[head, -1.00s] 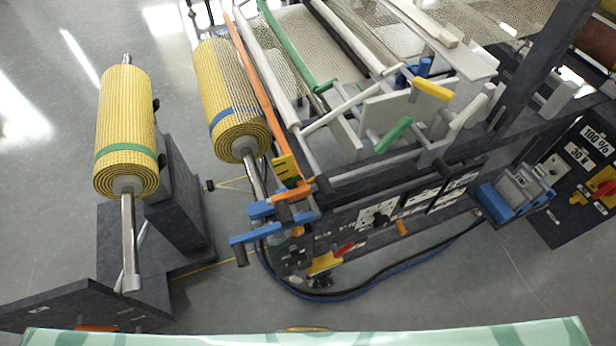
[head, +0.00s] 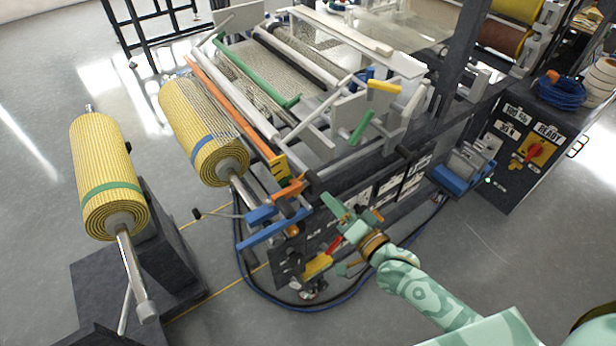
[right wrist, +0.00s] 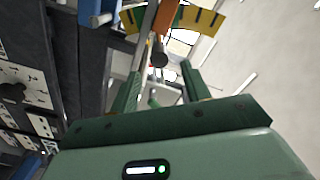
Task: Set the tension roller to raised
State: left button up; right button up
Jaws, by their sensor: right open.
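An orange bar (head: 232,107) runs along the near-left side of the machine. At its lower end are a yellow scale with dark marks (head: 279,167) and an orange handle (head: 288,189). A green bar (head: 257,79) lies further in; no label shows which bar is the tension roller. My right gripper (head: 352,208) is open and empty, beside the machine's near end and right of the orange handle. In the right wrist view, its two green fingers stand apart (right wrist: 159,88). Beyond their tips show a dark round knob (right wrist: 159,60), the orange part (right wrist: 163,27) and the scale (right wrist: 203,20). My left gripper is out of view.
Blue levers (head: 273,235) jut out below the orange handle. Yellow (head: 384,85) and green (head: 361,127) handles stand on the machine's near side. Two yellow mesh rolls (head: 103,170) (head: 200,125) are at left. A cable loops on the floor.

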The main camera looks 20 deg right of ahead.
aim_at(309, 176)
jog(key=b+x, duration=0.1)
jog(key=x, duration=1)
jog(key=shift+d+f, duration=0.1)
jog(key=shift+f, duration=0.05)
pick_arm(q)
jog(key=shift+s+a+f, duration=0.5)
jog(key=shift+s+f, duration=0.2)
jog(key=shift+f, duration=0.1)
